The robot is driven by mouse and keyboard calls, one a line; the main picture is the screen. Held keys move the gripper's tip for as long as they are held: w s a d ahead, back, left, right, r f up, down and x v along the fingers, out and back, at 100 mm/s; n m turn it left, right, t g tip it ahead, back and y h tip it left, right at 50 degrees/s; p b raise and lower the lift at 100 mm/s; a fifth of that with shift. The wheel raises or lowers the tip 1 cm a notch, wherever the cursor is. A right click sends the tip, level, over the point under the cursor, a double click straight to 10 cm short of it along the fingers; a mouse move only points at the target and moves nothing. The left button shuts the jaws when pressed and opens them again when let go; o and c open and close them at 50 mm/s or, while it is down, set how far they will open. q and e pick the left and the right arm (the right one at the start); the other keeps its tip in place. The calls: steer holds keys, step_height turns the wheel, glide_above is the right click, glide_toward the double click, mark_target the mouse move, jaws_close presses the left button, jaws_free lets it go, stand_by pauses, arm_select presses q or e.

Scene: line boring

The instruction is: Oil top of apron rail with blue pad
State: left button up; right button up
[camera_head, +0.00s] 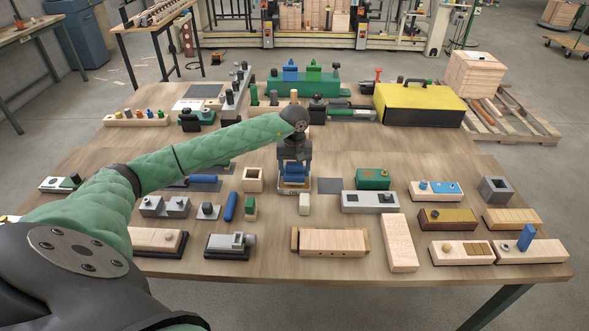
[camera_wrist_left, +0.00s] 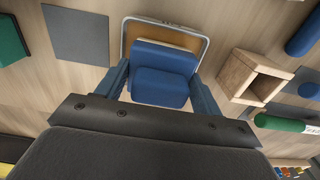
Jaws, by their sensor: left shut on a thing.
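My left gripper (camera_head: 294,180) reaches down at the middle of the table. Its two blue fingers (camera_wrist_left: 162,82) are shut on the blue pad (camera_wrist_left: 162,72), a blue block with a step. The pad also shows in the head view (camera_head: 294,170), partly behind the gripper. It is at a small shallow tray with a pale metal rim (camera_wrist_left: 205,50); I cannot tell whether it touches the tray floor. The wooden piece with brown ends (camera_head: 330,242) lies nearer the front edge. I cannot tell for certain which piece is the apron rail. My right gripper is not in view.
An open wooden box (camera_head: 253,179) stands left of the gripper, a grey mat (camera_head: 330,186) and green block (camera_head: 374,179) to its right. A yellow-topped case (camera_head: 419,103) is at the back right. Many fixtures crowd the table.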

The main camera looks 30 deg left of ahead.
mark_target(294, 164)
arm_select(q)
steer(key=shift+f+b, duration=0.3)
steer(key=shift+b, duration=0.05)
stand_by(0.3)
steer(key=shift+s+f+b, duration=0.1)
steer(key=shift+b, duration=0.45)
stand_by(2.7)
steer(key=shift+r, duration=3.6)
